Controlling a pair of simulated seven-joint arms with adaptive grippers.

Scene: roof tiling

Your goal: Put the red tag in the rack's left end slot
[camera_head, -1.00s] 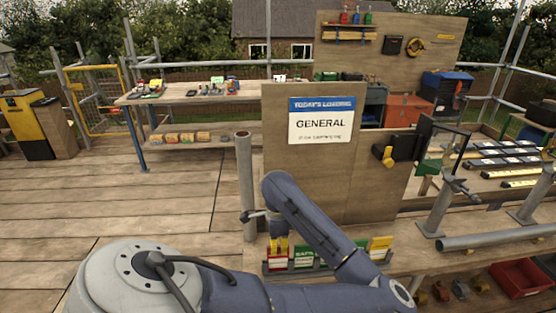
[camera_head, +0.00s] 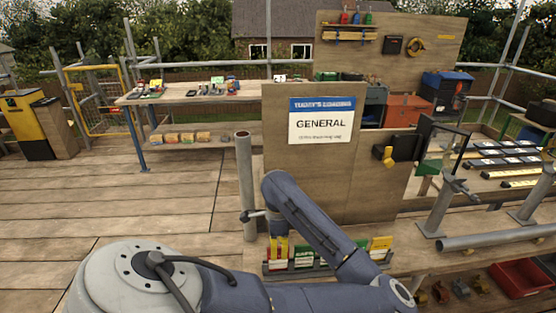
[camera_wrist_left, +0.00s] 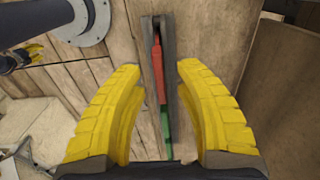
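The red tag (camera_head: 277,265), with a white lower part, stands upright in that left end, beneath the fingers. In the left wrist view, the gripper (camera_wrist_left: 160,72) is open, with one finger on each side of the rack (camera_wrist_left: 147,30). The top edge of the red tag (camera_wrist_left: 159,80) lies between the fingers with a gap on both sides. My right gripper is out of view.
A green tag (camera_head: 304,258) and a yellow tag (camera_head: 380,246) stand further right in the rack. A grey post (camera_head: 245,185) rises just left of it. A wooden board with a sign (camera_head: 321,120) stands behind. A grey pipe (camera_head: 500,236) lies to the right.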

